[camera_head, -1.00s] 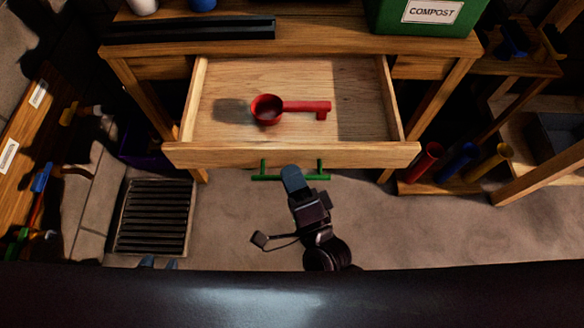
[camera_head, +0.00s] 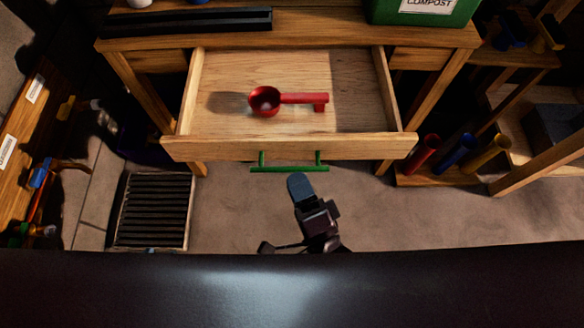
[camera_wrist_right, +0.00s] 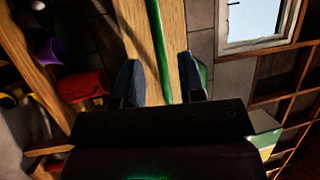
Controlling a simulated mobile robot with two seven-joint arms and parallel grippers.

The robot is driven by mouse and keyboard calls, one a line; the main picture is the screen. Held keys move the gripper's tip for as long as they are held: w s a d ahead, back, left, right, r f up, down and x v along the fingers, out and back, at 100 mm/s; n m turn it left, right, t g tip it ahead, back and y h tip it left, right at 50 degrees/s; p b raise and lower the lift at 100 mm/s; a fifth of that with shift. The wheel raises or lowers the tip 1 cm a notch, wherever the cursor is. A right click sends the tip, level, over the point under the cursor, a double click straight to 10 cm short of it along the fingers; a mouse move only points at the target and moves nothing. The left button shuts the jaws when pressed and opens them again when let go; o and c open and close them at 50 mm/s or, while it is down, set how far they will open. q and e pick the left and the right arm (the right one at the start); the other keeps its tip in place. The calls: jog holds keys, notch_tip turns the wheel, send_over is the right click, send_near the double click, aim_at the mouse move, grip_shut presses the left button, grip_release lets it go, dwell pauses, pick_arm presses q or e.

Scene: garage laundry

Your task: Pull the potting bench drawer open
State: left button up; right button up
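The potting bench drawer (camera_head: 290,148) stands pulled out from the wooden bench (camera_head: 290,38), with its inside showing. A green bar handle (camera_head: 290,169) is on its front. My left gripper is not clearly in view.
A green compost bin (camera_head: 424,10) and a black tray (camera_head: 188,22) stand on the bench top. Red, blue and yellow tubes (camera_head: 462,150) stand in a rack at right. A slatted grate (camera_head: 152,211) is at lower left. The floor (camera_head: 400,205) before the drawer is clear.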

pick_arm(q)
jog(key=shift+s, duration=0.1)
pick_arm(e)
jog(key=v, duration=0.7)
pick_arm(q)
jog(key=shift+r, duration=0.1)
pick_arm(e)
jog(key=shift+s, duration=0.1)
pick_arm(q)
notch_tip(320, 180, up, 9)
jog(key=t+p, duration=0.1)
jog(key=p, duration=0.9)
jog(key=shift+w+n, duration=0.3)
jog(key=shift+w, duration=0.05)
pick_arm(e)
jog(key=s+d+n+g+h, duration=0.2)
jog(key=d+n, duration=0.5)
jog(key=d, duration=0.4)
jog(key=s+d+r+n+g+h, duration=0.1)
jog(key=s+d+n+g+h, duration=0.2)
jog(key=d, duration=0.9)
jog(key=n+g+h, duration=0.2)
jog(key=n, duration=0.1)
jog(key=shift+r+n+h, duration=0.15)
jog(key=shift+n+h, duration=0.25)
